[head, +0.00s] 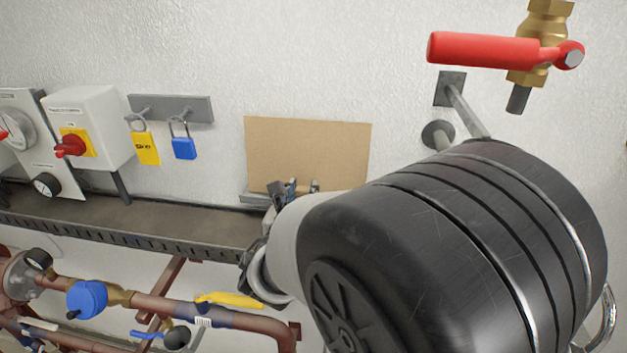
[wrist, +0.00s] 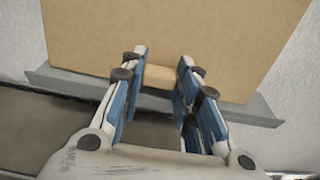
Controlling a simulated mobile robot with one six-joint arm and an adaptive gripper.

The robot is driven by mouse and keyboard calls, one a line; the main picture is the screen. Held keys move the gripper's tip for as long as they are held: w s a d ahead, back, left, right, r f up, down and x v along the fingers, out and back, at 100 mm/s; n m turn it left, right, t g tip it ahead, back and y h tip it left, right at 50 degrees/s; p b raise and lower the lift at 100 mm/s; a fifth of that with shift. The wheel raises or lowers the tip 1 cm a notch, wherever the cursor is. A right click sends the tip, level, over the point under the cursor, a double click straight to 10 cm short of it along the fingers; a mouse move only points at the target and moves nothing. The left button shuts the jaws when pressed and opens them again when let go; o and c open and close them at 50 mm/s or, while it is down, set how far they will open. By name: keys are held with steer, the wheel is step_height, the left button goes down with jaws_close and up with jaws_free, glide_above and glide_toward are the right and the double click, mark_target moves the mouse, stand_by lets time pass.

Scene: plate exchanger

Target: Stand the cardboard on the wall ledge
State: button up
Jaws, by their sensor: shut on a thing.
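The cardboard (head: 308,150) is a flat tan sheet, upright close to the white wall. In the wrist view the cardboard (wrist: 175,35) fills the top, with a small tan block at its lower middle between my fingers. My gripper (head: 292,188) is shut on this block, as the wrist view (wrist: 160,80) shows. The grey wall ledge (head: 253,196) runs along the cardboard's lower edge, and it also shows in the wrist view (wrist: 62,84). Whether the lower edge rests on the ledge I cannot tell. My arm hides the lower right of the cardboard and ledge.
A dark shelf (head: 130,222) runs below the ledge. Yellow (head: 146,148) and blue (head: 183,148) padlocks hang on a grey rack to the left, beside a red-knobbed switch box (head: 92,130). A red-handled valve (head: 485,50) is at upper right. Pipes (head: 180,308) run below.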

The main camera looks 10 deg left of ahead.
steer(key=shift+f, duration=0.15)
stand_by(0.6)
steer(key=o, duration=1.2)
steer(key=shift+c, duration=0.2)
steer(key=shift+f, duration=0.1)
steer(key=s+r, duration=0.2)
steer(key=s, duration=0.9)
steer(key=shift+s+d+r, duration=0.2)
steer(key=shift+s+d, duration=0.1)
steer(key=shift+s, duration=0.05)
